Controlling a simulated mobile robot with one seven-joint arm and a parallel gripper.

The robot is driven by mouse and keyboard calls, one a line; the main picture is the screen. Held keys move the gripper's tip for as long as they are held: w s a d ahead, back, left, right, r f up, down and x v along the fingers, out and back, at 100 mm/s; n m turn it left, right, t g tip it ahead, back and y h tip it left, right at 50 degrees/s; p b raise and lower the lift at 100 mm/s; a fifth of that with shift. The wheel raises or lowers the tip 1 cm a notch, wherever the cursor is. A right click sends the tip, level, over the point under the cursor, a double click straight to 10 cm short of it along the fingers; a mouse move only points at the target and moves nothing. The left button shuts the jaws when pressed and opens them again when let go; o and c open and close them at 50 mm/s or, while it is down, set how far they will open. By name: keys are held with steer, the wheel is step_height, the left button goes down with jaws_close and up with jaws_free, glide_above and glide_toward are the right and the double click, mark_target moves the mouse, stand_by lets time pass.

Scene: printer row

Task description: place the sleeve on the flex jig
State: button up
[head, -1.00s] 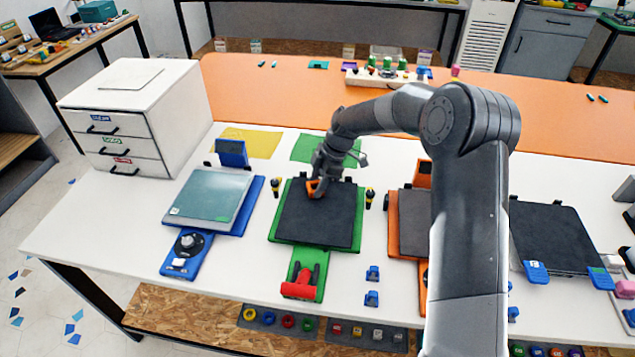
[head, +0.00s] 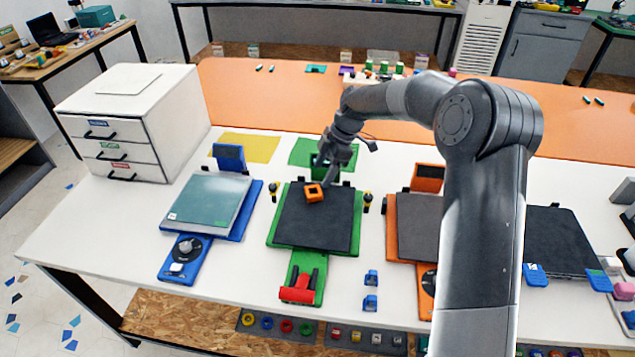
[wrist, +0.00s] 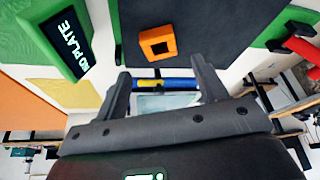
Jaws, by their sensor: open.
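An orange square piece with a square hole (head: 314,194), which looks like the sleeve, lies on the black plate (head: 318,225) of the green machine, near its back edge. In the wrist view the orange piece (wrist: 158,43) sits beyond the fingertips, with nothing touching it. My gripper (head: 327,177) is just behind and above it in the head view. Its two fingers (wrist: 163,84) are spread with no piece held between them. I cannot tell which thing is the flex jig.
A green screen box reading "NO PLATE" (wrist: 72,42) stands behind the plate. Yellow-black posts (head: 273,192) flank the green machine. A blue machine (head: 212,203) is to the left, an orange one (head: 390,228) to the right. White drawers (head: 125,125) stand far left.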

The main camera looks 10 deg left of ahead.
steer(key=v, duration=0.5)
steer(key=shift+d+r, duration=0.15)
steer(key=shift+r, duration=0.1)
steer(key=s+d+r+m+t+h, duration=0.2)
steer(key=s+d+r+m, duration=0.45)
steer(key=s, duration=0.25)
steer(key=s+d+r+m+t+h, duration=0.1)
steer(key=s+d+r+m+t, duration=0.1)
steer(key=s+d+r+m, duration=0.45)
steer(key=s+d+m+t, duration=0.1)
steer(key=s+d+m, duration=0.2)
steer(key=s, duration=0.3)
steer(key=s+d+m+t, duration=0.1)
steer(key=s+d+m, duration=0.2)
steer(key=s, duration=0.4)
steer(key=s+d+m+t+h, duration=0.1)
steer(key=s+d+m, duration=0.2)
steer(key=s, duration=0.4)
steer(key=shift+s+f, duration=0.2)
steer(key=shift+f, duration=0.05)
